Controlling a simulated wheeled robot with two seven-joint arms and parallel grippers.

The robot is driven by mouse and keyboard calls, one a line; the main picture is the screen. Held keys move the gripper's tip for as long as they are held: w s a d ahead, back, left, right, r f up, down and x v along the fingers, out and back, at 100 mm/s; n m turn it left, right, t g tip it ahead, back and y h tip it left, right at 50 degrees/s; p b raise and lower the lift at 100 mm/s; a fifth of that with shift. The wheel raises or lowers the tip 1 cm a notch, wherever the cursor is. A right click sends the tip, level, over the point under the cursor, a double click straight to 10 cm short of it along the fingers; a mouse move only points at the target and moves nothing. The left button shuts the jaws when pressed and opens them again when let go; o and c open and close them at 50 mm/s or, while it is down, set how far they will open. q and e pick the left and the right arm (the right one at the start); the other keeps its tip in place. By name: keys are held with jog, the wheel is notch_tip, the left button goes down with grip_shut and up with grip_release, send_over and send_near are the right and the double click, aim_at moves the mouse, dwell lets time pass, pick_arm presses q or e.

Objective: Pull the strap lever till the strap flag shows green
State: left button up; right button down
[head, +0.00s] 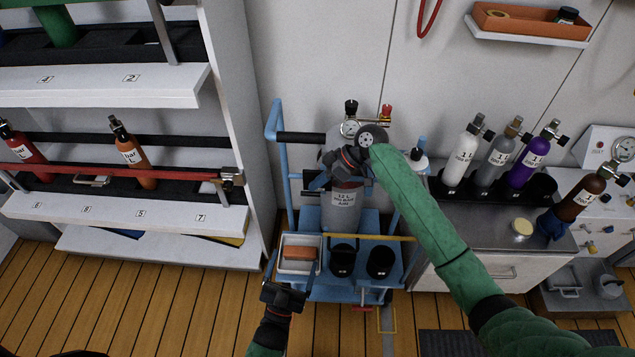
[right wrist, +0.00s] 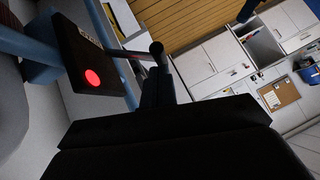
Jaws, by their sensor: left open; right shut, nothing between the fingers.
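The strap flag (right wrist: 92,78) shows red on a black housing (right wrist: 75,45) in the right wrist view. Beside it, a dark rod with a rounded end (right wrist: 157,48), which looks like the strap lever, stands right at my right fingertips. I cannot tell whether they touch. The flag and lever are hidden there by my arm and gripper. My left gripper (head: 284,295) is open and empty, low at the trolley's front left.
The trolley carries a white tray (head: 285,267) with an orange-brown block, and two black cups (head: 342,260). A shelf rack (head: 110,92) stands left. A counter (head: 470,212) with several small cylinders stands right. Wooden floor (head: 160,300) is clear at front left.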

pick_arm(q)
jog(key=s+d+f+n+g+y, duration=0.1)
jog(key=s+f+g, duration=0.4)
jog(key=f+g, duration=0.2)
jog(key=s+d+f+g+y, duration=0.1)
jog(key=s+f+g, duration=0.4)
jog(key=g, duration=0.5)
jog(key=shift+s+d+f+n, duration=0.4)
jog(key=shift+d+f, duration=0.15)
jog(key=shift+f, duration=0.85)
pick_arm(e)
jog(key=shift+s+f+n+t, duration=0.35)
jog(key=shift+s+t, duration=0.15)
jog(key=shift+t, duration=0.1)
